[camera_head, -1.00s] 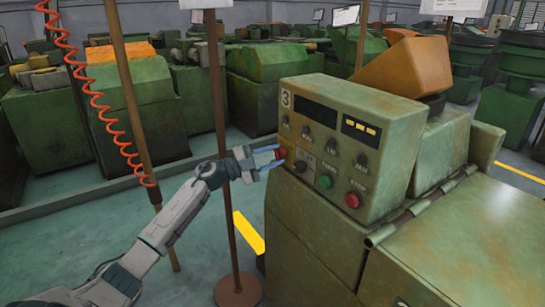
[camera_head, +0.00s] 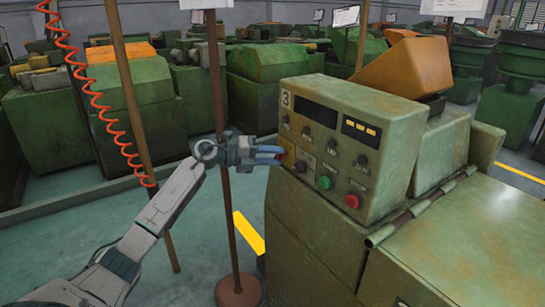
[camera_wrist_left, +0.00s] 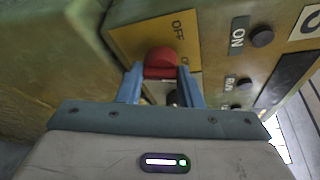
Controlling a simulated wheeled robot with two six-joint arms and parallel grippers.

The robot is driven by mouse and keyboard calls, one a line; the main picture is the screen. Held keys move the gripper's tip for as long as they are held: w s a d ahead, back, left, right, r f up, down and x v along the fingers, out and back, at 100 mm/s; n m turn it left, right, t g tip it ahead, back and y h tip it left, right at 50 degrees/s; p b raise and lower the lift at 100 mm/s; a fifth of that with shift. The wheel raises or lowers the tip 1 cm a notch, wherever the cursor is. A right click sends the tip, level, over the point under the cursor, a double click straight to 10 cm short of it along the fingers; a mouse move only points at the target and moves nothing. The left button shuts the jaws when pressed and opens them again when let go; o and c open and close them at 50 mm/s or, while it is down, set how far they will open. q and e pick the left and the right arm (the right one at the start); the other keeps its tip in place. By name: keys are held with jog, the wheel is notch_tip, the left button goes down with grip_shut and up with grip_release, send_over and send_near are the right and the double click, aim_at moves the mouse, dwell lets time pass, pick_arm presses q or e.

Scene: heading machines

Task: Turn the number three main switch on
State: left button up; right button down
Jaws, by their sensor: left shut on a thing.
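The green control box (camera_head: 400,165) marked with a number 3 (camera_head: 286,98) stands on the machine at the right. Its main switch is a red knob (camera_wrist_left: 160,62) on a yellow plate (camera_wrist_left: 128,40) marked OFF, at the panel's left end. My left gripper (camera_head: 279,154) is at that plate, with its blue fingers shut on the knob's two sides. In the head view the fingers mostly hide the knob. In the wrist view the gripper (camera_wrist_left: 161,80) is close to the panel, and part of the plate's lettering is hidden. My right gripper is not in view.
Black knobs, a green button (camera_head: 325,182) and a red stop button (camera_head: 352,201) are on the same panel. A brown post (camera_head: 225,200) with a round base stands just behind my left arm. An orange coiled hose (camera_head: 100,100) hangs at the left.

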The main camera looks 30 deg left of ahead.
pick_arm(q)
jog(key=m+y, duration=0.2)
jog(key=m, duration=0.1)
jog(key=shift+m, duration=0.3)
dwell(0.4)
jog(key=o, duration=1)
jog(key=shift+s, duration=0.1)
